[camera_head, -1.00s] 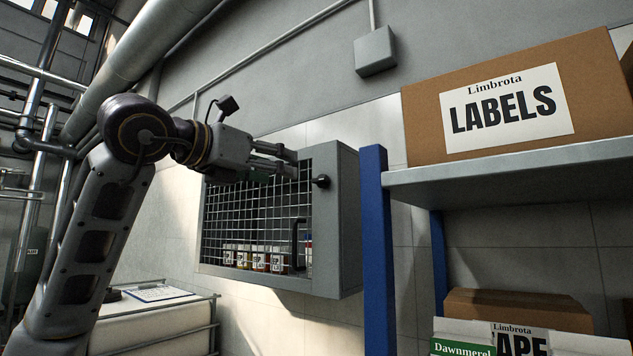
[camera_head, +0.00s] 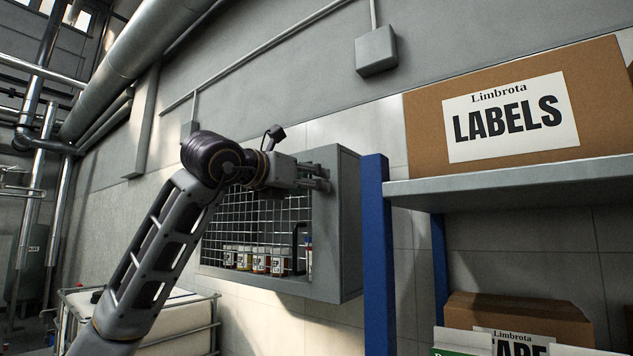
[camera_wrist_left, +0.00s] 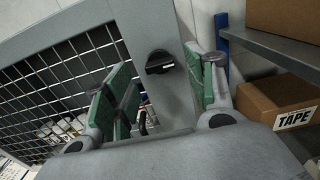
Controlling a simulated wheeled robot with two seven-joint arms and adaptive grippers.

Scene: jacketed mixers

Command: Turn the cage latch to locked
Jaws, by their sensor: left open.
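The cage (camera_head: 350,235) is a grey wall cabinet with a wire mesh front. Its latch (camera_wrist_left: 160,62) is a black knob on the grey frame, seen in the left wrist view. In the head view the latch is hidden by my left gripper (camera_head: 322,178), which is at the upper right of the cage front. In the left wrist view the open left gripper (camera_wrist_left: 163,78) has green-padded fingers on either side of the latch, with no contact visible. A black handle (camera_head: 297,240) is lower on the cage front. My right gripper is not in view.
Several small labelled jars (camera_head: 260,262) stand inside the cage. A blue shelf post (camera_head: 377,250) rises close to the cage's right, with a grey shelf (camera_head: 510,180) holding a Labels box (camera_head: 425,125). A white container (camera_head: 180,322) stands below left.

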